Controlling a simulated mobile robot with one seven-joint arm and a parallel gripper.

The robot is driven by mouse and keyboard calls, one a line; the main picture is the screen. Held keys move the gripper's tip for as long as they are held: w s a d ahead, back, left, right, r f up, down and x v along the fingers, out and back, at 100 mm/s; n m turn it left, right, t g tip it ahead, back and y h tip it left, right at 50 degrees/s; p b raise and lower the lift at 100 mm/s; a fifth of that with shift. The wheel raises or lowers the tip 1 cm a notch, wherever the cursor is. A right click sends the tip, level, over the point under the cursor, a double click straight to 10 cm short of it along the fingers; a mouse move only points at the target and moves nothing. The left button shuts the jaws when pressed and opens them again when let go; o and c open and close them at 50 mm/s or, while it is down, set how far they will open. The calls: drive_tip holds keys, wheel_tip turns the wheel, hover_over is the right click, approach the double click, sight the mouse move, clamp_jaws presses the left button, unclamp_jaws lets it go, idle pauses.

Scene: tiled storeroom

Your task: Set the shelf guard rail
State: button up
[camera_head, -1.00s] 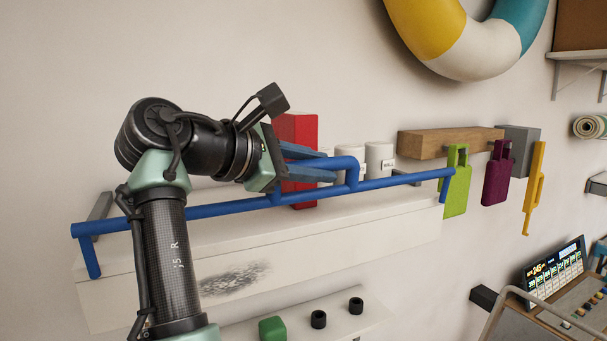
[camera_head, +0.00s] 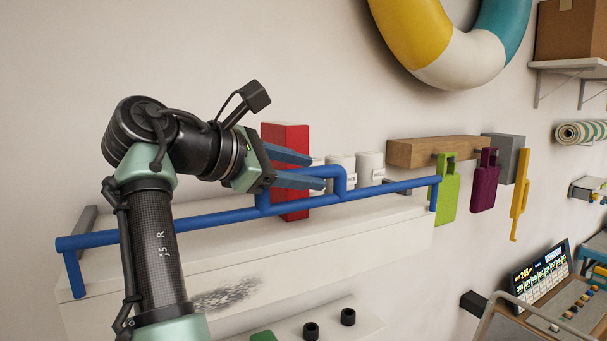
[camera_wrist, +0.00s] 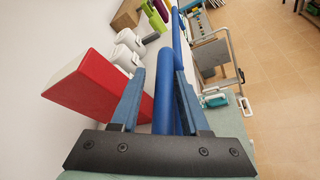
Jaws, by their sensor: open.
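The blue guard rail (camera_head: 225,217) is a long bar with a raised handle loop and a leg at each end. It lies along the front of the white shelf (camera_head: 350,222). Its left leg hangs by the shelf's left end and its right leg is at the right end; how the legs seat is unclear. My gripper (camera_head: 318,172) is open at the handle loop. In the wrist view its two blue fingers (camera_wrist: 156,100) stand on either side of the blue bar. Contact between fingers and bar cannot be told.
A red box (camera_head: 284,138) and white canisters (camera_head: 341,168) stand behind the rail. A wooden block (camera_head: 430,151), green tag (camera_head: 447,185) and purple tag (camera_head: 484,180) are to the right. A lower shelf (camera_head: 365,325) holds black cups. A control console (camera_head: 575,300) stands at lower right.

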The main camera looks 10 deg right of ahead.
drive_tip(key=shift+o, duration=0.5)
drive_tip(key=shift+f, duration=0.15)
drive_tip(key=shift+s+a, duration=0.15)
drive_tip(key=shift+a, duration=0.1)
drive_tip(key=b+v, duration=0.6)
drive_tip(key=v, duration=0.6)
drive_tip(key=shift+a, duration=0.2)
drive_tip(key=shift+s, duration=0.1)
